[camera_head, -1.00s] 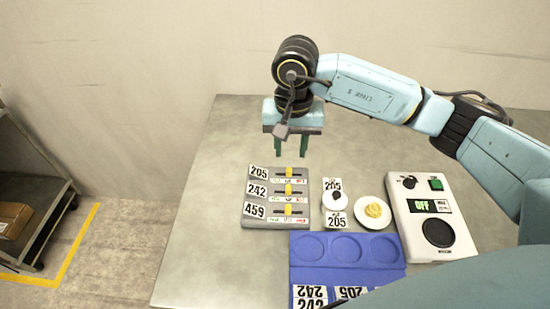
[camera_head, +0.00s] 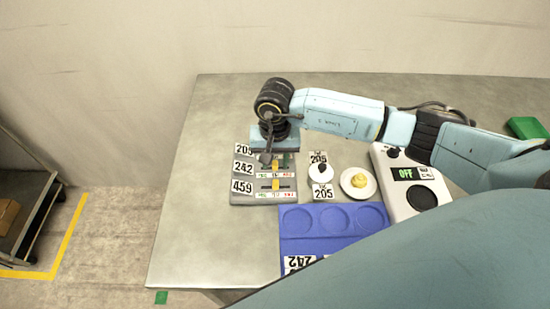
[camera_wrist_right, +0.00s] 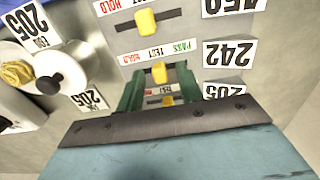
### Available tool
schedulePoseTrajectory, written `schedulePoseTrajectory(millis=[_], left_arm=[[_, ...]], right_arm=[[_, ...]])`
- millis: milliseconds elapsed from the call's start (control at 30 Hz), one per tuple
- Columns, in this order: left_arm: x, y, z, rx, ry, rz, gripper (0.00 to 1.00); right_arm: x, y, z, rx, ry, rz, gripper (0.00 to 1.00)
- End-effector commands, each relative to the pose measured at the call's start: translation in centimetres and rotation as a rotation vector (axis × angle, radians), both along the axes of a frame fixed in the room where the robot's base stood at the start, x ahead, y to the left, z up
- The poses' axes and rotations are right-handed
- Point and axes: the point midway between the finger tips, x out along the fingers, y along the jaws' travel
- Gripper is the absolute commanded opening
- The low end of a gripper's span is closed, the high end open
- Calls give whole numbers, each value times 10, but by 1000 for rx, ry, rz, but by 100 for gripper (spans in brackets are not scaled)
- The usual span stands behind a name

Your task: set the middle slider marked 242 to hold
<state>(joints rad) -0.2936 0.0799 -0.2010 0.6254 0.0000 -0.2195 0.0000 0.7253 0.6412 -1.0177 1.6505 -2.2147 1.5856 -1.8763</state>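The grey slider panel (camera_head: 240,198) has rows marked 205, 242 and 459. The yellow knob of the 242 slider (camera_wrist_right: 159,72) stands by the middle TEST mark in the right wrist view, with red HOLD on its left and green PASS on its right there. It is partly covered in the head view (camera_head: 275,167). My right gripper (camera_wrist_right: 159,82) is open, pointing down, its green fingers on either side of the 242 knob; I cannot tell whether they touch it. The 205 knob (camera_wrist_right: 168,100) shows between the fingers, nearer the palm. My left gripper is out of view.
The 459 knob (camera_head: 276,184) is close beside the 242 row. A white dish with a black knob (camera_head: 321,174), a plate with a yellow item (camera_head: 359,182), a blue tray (camera_head: 291,243) and a white scale (camera_head: 400,207) reading OFF stand to the right. The table's left is clear.

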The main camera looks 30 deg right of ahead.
Motion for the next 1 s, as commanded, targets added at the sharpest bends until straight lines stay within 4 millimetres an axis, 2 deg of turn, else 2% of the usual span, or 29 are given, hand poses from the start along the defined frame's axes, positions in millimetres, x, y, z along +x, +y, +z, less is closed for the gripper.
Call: schedulePoseTrajectory(millis=[200, 467, 767, 1000], left_arm=[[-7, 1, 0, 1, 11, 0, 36], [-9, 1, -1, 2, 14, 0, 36], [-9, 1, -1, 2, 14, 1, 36], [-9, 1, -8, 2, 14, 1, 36]], right_arm=[[0, 0, 0, 0, 0, 0, 35], [0, 0, 0, 0, 0, 0, 1], [0, -1, 0, 0, -1, 0, 0], [-8, -21, -1, -3, -2, 0, 0]])
